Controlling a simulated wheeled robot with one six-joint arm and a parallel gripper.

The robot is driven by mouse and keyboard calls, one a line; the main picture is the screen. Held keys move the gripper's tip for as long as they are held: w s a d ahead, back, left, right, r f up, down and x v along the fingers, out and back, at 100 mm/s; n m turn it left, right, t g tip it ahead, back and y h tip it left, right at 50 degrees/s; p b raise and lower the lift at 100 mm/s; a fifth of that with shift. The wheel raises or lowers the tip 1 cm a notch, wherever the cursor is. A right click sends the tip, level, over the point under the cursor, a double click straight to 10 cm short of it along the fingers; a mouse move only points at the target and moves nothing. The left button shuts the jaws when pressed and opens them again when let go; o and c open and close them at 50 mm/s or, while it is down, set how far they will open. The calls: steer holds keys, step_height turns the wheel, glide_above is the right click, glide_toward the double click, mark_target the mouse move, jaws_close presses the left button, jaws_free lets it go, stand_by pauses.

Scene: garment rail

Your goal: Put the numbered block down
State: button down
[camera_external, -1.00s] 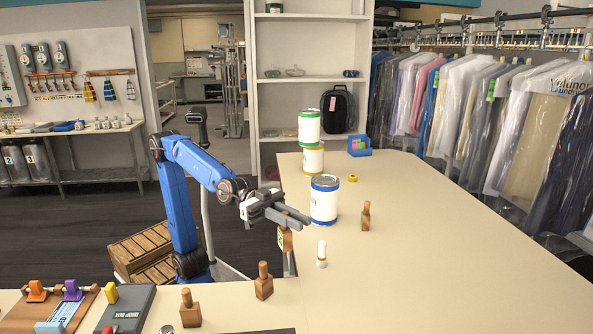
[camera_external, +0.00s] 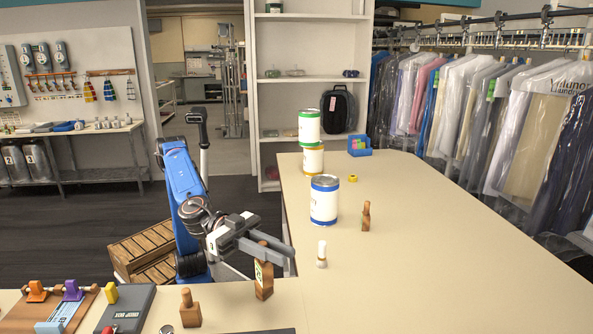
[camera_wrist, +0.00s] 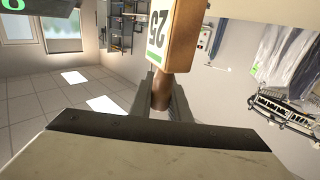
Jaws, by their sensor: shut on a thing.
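The numbered block (camera_wrist: 171,38) is wooden, with a rounded handle and a pale face bearing a green-edged "25". In the wrist view my gripper (camera_wrist: 163,92) is shut on its brown handle. In the external view my gripper (camera_external: 272,250) is over the near left edge of the long table, with the block (camera_external: 259,276) hanging below the jaws. Whether the held block touches the table cannot be told.
The long cream table (camera_external: 420,270) is mostly clear. A grey board (camera_external: 128,308) lies at the near left.

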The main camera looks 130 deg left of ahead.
mark_target(267, 265)
steer(key=d, duration=0.1)
steer(key=d+f, duration=0.1)
steer(key=d, duration=0.1)
steer(key=shift+w+d+f, duration=0.1)
steer(key=shift+d, duration=0.15)
step_height(267, 265, down, 10)
stand_by(0.4)
steer(key=shift+f, duration=0.15)
steer(key=c, duration=1.7)
jaws_free()
steer(key=shift+o, duration=0.2)
steer(key=s+d, duration=0.1)
steer(key=s, duration=1.1)
